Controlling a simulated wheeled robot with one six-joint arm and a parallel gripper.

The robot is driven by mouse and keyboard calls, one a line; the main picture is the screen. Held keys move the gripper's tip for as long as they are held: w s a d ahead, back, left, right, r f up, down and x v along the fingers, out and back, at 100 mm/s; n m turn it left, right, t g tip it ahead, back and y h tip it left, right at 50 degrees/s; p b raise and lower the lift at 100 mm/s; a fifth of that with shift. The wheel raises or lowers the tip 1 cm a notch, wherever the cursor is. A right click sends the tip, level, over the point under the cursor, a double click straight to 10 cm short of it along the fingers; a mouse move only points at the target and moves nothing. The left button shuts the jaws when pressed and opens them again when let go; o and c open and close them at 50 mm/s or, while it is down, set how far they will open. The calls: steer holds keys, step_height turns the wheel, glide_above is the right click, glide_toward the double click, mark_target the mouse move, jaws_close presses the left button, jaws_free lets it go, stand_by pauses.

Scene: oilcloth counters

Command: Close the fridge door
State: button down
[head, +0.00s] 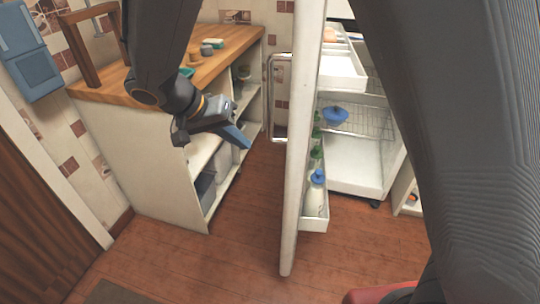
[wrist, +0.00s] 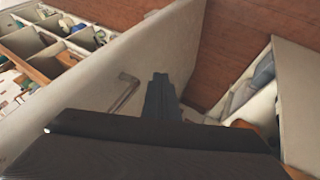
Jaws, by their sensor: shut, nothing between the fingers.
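The fridge door (head: 296,170) stands wide open, seen nearly edge-on in the head view. Its metal bar handle (head: 271,95) is on the left, outer face. The fridge body (head: 352,170) is open to the right, with a drawer, a wire shelf and a blue bowl showing. My gripper (head: 243,140) is shut and empty, left of the door on its outer side. In the wrist view the door (wrist: 85,85) is a pale panel with the handle (wrist: 124,93) left of my gripper (wrist: 158,80). Whether the fingertips touch the door I cannot tell.
Door shelves hold bottles (head: 316,190) on the inner side. A wood-topped shelf unit (head: 150,165) stands left, close to my gripper; its shelves also show at right in the wrist view (wrist: 300,100). The wooden floor (head: 235,240) between unit and door is clear.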

steer(key=w+d+f+p, duration=0.2)
steer(key=d+f, duration=0.6)
steer(key=d, duration=0.1)
steer(key=shift+w+d, duration=0.1)
steer(key=shift+w, duration=0.05)
stand_by(0.4)
